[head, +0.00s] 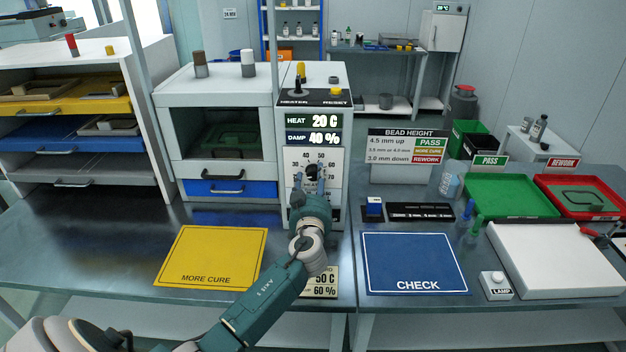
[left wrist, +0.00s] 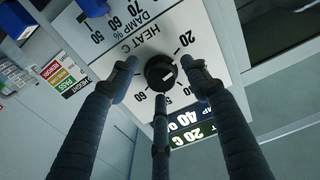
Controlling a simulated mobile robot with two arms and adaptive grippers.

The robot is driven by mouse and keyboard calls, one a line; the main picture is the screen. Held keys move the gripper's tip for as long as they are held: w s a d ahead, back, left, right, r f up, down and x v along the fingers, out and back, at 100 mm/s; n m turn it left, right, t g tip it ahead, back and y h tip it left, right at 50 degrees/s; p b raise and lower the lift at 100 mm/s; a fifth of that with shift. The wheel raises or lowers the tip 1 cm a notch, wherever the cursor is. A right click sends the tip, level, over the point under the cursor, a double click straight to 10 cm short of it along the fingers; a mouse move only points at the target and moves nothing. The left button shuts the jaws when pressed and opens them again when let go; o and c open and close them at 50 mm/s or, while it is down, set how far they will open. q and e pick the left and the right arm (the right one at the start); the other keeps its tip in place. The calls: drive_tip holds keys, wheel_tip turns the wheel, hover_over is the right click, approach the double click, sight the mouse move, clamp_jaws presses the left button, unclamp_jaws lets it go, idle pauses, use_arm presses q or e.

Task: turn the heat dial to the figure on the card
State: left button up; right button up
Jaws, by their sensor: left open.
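The heat dial (head: 311,170) is a black round knob on the white front panel of the oven-like unit. In the left wrist view the heat dial (left wrist: 160,72) sits inside a printed scale marked HEAT C. My left gripper (head: 310,179) is open, its fingers spread around the knob; I cannot tell whether they touch it. The lit display (head: 313,128) above reads HEAT 20 C and DAMP 40 %. The card (head: 323,284) on the table reads 50 C and 60 %, its left part hidden by my arm. My right gripper is not in view.
A yellow MORE CURE mat (head: 210,255) lies left of my arm and a blue CHECK mat (head: 414,262) right of it. A bead height sign (head: 405,152), green tray (head: 510,195) and white LAMP board (head: 555,260) stand at right. A shelf with trays (head: 75,110) stands at left.

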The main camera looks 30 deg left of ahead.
use_arm(q)
drive_tip(key=shift+c, duration=0.2)
drive_tip(key=c, duration=1.1)
drive_tip(key=shift+f, duration=0.1)
